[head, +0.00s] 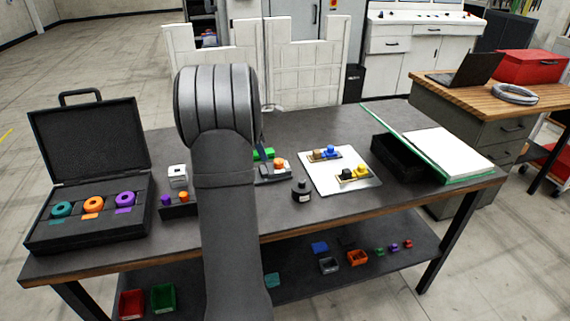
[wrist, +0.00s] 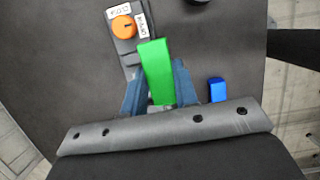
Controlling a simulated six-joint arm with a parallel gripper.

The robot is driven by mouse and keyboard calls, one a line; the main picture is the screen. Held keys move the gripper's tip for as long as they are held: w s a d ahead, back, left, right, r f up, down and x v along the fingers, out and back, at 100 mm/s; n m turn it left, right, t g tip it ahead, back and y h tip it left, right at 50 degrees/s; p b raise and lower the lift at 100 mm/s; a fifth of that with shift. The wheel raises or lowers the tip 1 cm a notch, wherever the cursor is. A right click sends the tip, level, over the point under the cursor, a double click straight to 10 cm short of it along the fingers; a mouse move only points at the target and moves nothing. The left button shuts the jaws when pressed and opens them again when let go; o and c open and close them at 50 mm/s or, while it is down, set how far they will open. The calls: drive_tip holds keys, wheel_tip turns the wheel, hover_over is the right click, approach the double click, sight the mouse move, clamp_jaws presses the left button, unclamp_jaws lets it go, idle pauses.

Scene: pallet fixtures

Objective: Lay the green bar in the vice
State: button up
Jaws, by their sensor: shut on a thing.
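The green bar (wrist: 156,70) is between the blue-grey fingers of my gripper (wrist: 160,92) in the wrist view, and the gripper is shut on it. Its far end sticks out past the fingertips. In the head view the green bar (head: 264,154) shows just right of my arm, which hides most of the gripper. A dark fixture with an orange knob (wrist: 123,27) and two white labels, probably the vice, lies beside the bar's far end. The fixture's knob also shows in the head view (head: 279,163). I cannot tell whether bar and fixture touch.
Right of the fixture are a black round object (head: 301,190) and a white board (head: 318,180) with small blocks. An open case (head: 92,225) with coloured rings stands left. A black tray (head: 397,158) is at right. A blue block (wrist: 217,90) shows beside the gripper.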

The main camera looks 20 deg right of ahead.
drive_tip(key=w+a+f, duration=0.1)
drive_tip(key=w+a, duration=0.4)
drive_tip(key=shift+a+x, duration=0.2)
drive_tip(key=shift+x, duration=0.75)
drive_tip(key=shift+a+x, duration=0.2)
drive_tip(key=shift+x, duration=0.75)
drive_tip(key=shift+a+x, duration=0.2)
drive_tip(key=shift+x, duration=0.75)
drive_tip(key=shift+f, duration=1.7)
drive_tip(key=o, duration=1.5)
